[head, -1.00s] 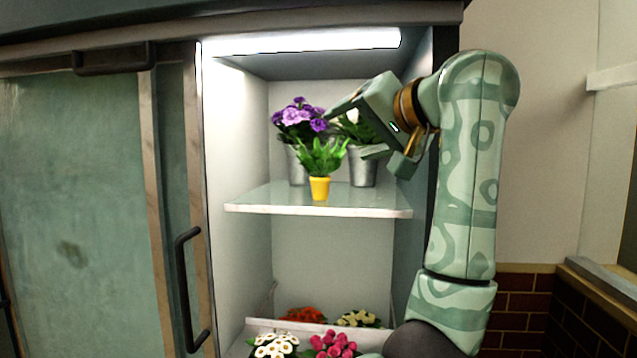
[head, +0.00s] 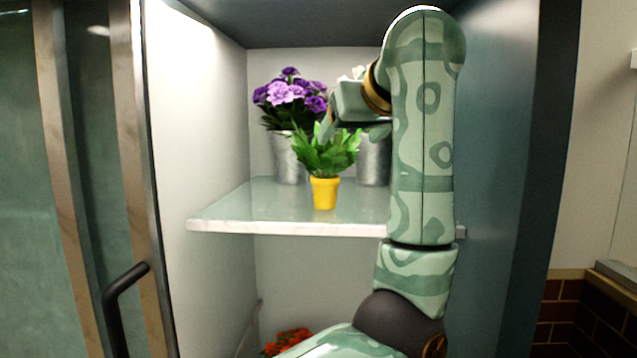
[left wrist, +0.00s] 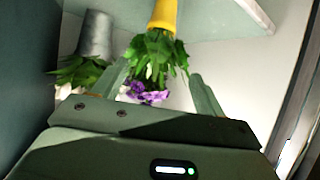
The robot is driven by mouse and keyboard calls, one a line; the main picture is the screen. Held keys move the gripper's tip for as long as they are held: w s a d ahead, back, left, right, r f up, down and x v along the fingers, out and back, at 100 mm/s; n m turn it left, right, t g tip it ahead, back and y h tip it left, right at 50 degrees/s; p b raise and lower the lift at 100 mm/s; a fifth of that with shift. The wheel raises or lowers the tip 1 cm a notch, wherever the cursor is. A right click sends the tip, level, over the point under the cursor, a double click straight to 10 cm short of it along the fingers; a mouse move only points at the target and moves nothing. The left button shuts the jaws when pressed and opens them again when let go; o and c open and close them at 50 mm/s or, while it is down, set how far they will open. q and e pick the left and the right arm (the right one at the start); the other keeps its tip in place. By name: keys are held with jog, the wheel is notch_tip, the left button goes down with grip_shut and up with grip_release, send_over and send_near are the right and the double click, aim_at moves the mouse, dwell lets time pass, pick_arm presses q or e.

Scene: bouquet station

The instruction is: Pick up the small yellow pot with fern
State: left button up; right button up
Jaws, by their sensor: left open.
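The small yellow pot (head: 324,192) stands upright near the front of the glass shelf, with the green fern (head: 325,155) rising from it. In the left wrist view the yellow pot (left wrist: 164,14) is at the top, and the fern (left wrist: 153,54) hangs below it in the picture, between the fingers. My left gripper (head: 350,127) is open at the height of the fern's upper leaves, with nothing gripped. Its two fingers (left wrist: 160,75) show on either side of the leaves in the wrist view; whether they touch them I cannot tell. My right gripper is not in view.
Purple flowers (head: 290,95) stand in a metal bucket (head: 288,160) behind the fern. A second metal bucket (head: 373,160) is partly hidden by my arm. The shelf (head: 230,208) is clear left of the pot. Red flowers (head: 288,340) are below. Cabinet walls bound both sides.

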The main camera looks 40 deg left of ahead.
aim_at(325, 162)
pick_arm(q)
jog(key=b+x, duration=0.2)
jog(key=x, duration=0.7)
jog(key=shift+w+a+f, duration=0.15)
jog(key=shift+a+f, duration=0.05)
jog(key=x, duration=0.3)
jog(key=r+b+x, duration=0.1)
jog(key=x, duration=0.2)
jog(key=shift+w+a+f+b, duration=0.1)
jog(key=shift+w+a+b, duration=0.15)
jog(key=shift+b, duration=0.05)
jog(key=shift+s+d, duration=0.1)
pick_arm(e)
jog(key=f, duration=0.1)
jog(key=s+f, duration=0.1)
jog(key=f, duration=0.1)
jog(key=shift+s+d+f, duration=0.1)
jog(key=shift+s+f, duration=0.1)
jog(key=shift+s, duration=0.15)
pick_arm(q)
jog(key=c, duration=1.3)
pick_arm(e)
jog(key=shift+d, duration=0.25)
